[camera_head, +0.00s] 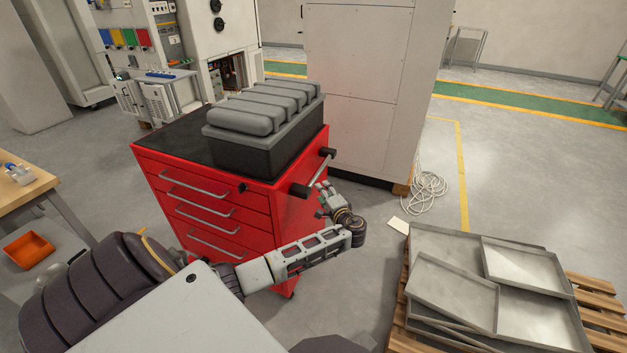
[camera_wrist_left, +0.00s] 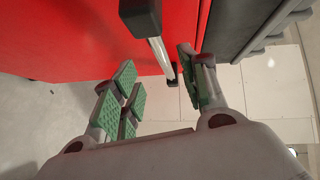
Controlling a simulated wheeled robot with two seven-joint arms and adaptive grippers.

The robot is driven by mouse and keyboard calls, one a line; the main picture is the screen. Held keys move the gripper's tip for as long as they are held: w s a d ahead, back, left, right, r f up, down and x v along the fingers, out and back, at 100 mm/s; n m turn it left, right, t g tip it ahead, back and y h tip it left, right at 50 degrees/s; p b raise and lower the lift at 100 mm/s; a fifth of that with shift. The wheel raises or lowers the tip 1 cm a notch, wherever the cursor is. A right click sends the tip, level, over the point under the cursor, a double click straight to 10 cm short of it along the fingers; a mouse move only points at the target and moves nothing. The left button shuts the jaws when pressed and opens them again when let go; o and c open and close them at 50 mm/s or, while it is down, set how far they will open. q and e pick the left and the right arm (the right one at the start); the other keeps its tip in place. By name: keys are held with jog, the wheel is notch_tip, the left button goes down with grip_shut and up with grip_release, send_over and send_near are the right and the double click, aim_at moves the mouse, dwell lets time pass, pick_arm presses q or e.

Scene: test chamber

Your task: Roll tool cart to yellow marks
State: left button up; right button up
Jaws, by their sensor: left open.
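The red tool cart (camera_head: 285,222) stands left of the middle in the head view, with silver drawer pulls on its front and a dark top. A grey ribbed case (camera_head: 262,125) sits on it. The cart's push handle (camera_head: 320,170) is a silver bar between black mounts on its right side. My left gripper (camera_head: 325,198) is open just beside this handle. In the left wrist view the bar (camera_wrist_left: 157,52) runs between the green-padded fingers; no grip on it shows. A yellow floor line (camera_head: 461,170) lies right of the tall cabinet. My right gripper is out of view.
A tall white cabinet (camera_head: 370,85) stands behind the cart, with a coiled white cable (camera_head: 427,190) at its foot. A wooden pallet (camera_head: 600,290) with metal trays (camera_head: 455,290) is at the lower right. A wooden table (camera_head: 20,190) and orange bin (camera_head: 28,249) are at the left.

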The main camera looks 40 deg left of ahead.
aim_at(315, 179)
pick_arm(q)
jog(key=x, duration=1)
jog(key=shift+b, duration=0.3)
jog(key=shift+x, duration=0.8)
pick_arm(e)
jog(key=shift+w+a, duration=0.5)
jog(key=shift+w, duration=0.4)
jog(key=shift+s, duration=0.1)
pick_arm(q)
grip_shut()
